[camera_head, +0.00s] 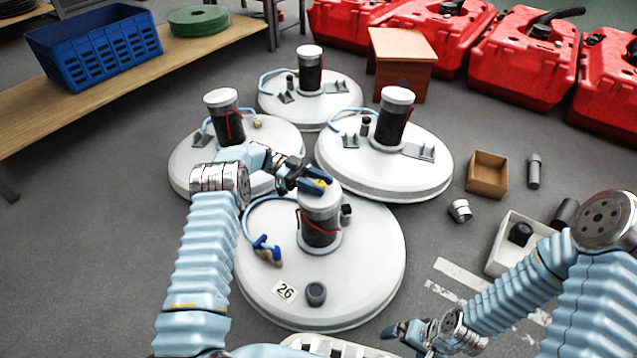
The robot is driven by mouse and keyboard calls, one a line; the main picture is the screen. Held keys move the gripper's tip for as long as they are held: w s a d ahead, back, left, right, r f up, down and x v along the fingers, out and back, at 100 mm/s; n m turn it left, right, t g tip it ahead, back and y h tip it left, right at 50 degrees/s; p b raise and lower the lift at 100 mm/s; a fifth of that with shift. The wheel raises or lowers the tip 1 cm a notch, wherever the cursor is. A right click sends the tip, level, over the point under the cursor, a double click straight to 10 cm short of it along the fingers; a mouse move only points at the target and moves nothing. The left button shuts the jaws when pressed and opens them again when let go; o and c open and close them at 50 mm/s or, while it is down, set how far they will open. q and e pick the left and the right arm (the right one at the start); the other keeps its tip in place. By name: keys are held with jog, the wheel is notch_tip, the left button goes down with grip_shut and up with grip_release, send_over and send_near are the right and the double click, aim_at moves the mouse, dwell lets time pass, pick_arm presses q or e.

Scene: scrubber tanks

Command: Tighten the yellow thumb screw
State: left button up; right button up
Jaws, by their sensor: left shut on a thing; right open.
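A small yellow piece, which looks like the yellow thumb screw (321,183), shows at the top of the dark motor column (320,222) on the nearest white tank (365,265). My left gripper (317,184) reaches over the column top from the left and is shut on the yellow piece. The fingers hide most of it, so I cannot tell how deep it sits. My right gripper (400,332) is open and empty, low at the front, right of the nearest tank.
Several other white tanks with dark columns stand close behind. A blue-handled valve (266,248) and a black cap (316,294) are on the nearest tank. A cardboard box (487,175) and white bin (512,240) sit on the floor at right.

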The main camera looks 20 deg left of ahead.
pick_arm(q)
jog(key=shift+d+r+m+g, duration=0.2)
jog(key=shift+m+g, duration=0.2)
jog(key=shift+g, duration=0.2)
jog(key=o, duration=0.9)
jog(key=shift+o, duration=0.2)
jog(key=shift+a, duration=0.1)
